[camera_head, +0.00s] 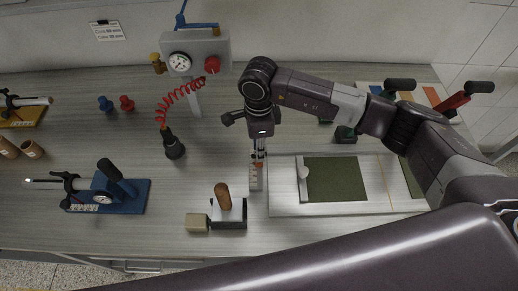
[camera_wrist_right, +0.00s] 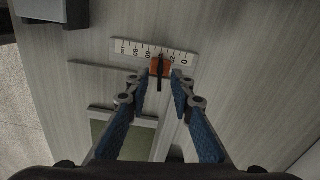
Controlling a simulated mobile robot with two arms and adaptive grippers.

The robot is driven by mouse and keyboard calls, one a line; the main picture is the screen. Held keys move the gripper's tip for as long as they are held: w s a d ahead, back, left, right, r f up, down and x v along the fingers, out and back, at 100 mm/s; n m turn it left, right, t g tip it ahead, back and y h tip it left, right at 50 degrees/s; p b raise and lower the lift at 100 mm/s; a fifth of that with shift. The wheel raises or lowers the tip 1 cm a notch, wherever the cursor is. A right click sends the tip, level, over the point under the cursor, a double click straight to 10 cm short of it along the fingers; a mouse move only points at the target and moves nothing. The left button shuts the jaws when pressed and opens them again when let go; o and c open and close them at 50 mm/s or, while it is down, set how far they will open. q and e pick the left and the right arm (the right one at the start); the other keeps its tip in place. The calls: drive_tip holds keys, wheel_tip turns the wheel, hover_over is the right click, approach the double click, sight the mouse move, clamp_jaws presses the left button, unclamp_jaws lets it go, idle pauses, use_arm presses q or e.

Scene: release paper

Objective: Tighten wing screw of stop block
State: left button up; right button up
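The stop block (camera_wrist_right: 160,64) is a small orange block on a white ruler (camera_wrist_right: 126,47) with black markings. A thin black wing screw (camera_wrist_right: 159,84) sticks out from the block in the right wrist view. My right gripper (camera_wrist_right: 156,77) is open. Its two blue-padded fingers stand on either side of the wing screw, with gaps showing and no visible contact. In the head view, my right gripper (camera_head: 259,155) points down over the ruler (camera_head: 255,181), left of the board, and mostly hides the stop block. My left gripper is not in view.
A board with a green sheet (camera_head: 331,179) lies right of the ruler. A block with a brown knob (camera_head: 229,213) and a tan block (camera_head: 197,223) stand near the front edge. A gauge box (camera_head: 195,54) with a red coiled hose stands behind. A blue-based tool (camera_head: 128,195) lies left.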

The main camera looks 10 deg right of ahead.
wheel_tip(320, 180, up, 11)
idle(0.3)
idle(0.5)
